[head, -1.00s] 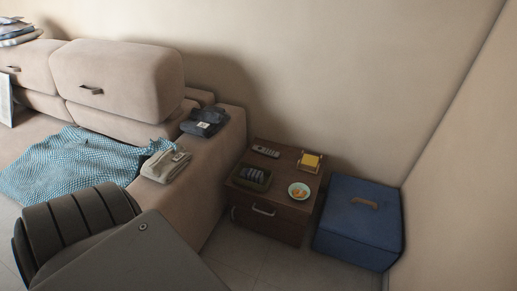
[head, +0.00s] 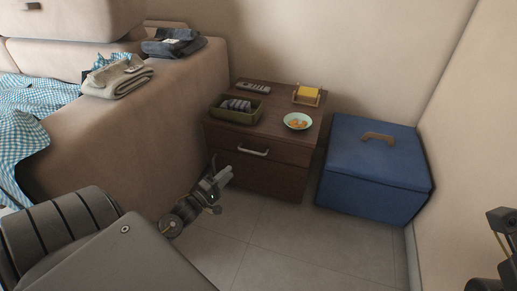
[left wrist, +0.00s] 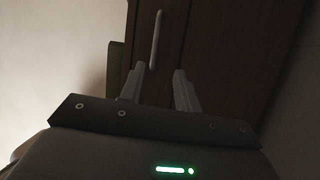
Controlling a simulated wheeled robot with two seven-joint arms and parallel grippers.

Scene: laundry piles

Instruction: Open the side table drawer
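The side table (head: 290,110) is dark brown wood and stands between the sofa and a blue box. Its upper drawer (head: 290,153) looks shut, with a pale bar handle (head: 253,152) on its front. My left gripper (head: 226,174) is in front of the table's lower left part, below and left of that handle. In the left wrist view, the two fingers (left wrist: 157,80) are spread with nothing between them. A bar handle (left wrist: 156,40) on the brown front lies just beyond the fingertips, apart from them. Part of my right arm end (head: 503,245) shows at the right edge; its fingers are unclear.
On the tabletop are a remote (head: 254,87), a green tray (head: 222,114) with dark rolled items, a bowl (head: 297,121) and a yellow-topped holder (head: 308,95). The blue box (head: 372,170) stands close on the right, the sofa (head: 150,125) on the left. The floor (head: 320,240) in front is clear.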

